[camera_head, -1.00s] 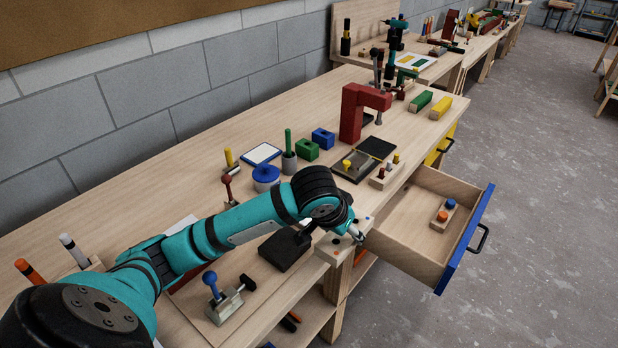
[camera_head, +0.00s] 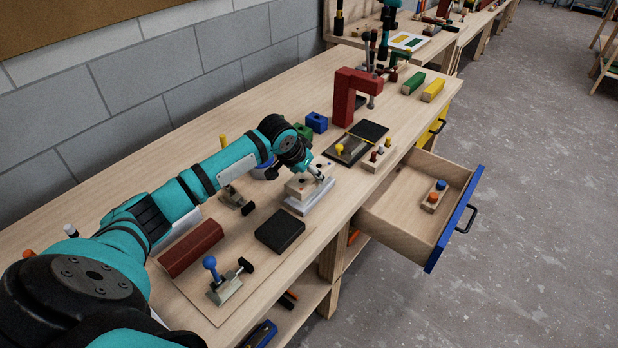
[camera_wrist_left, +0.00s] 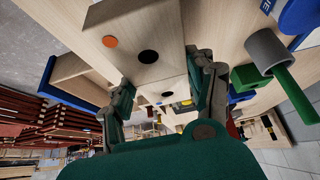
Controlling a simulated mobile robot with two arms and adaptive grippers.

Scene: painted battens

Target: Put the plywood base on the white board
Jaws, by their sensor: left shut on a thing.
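The plywood base (camera_head: 299,185) is a pale wooden block with dark holes. My left gripper (camera_head: 316,171) is shut on it, over the front part of the bench. A whitish slab (camera_head: 304,209), which looks like the white board, lies directly beneath the base. I cannot tell whether the two touch. In the left wrist view the base (camera_wrist_left: 135,22) shows an orange spot and a black hole, with the left gripper's fingers (camera_wrist_left: 162,82) on either side. My right gripper is not in view.
A black block (camera_head: 280,230), a dark red bar (camera_head: 191,248) and a blue-knobbed clamp (camera_head: 225,283) lie nearer. A red C-shaped frame (camera_head: 346,98) stands farther back. An open drawer (camera_head: 405,215) juts from the bench at right.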

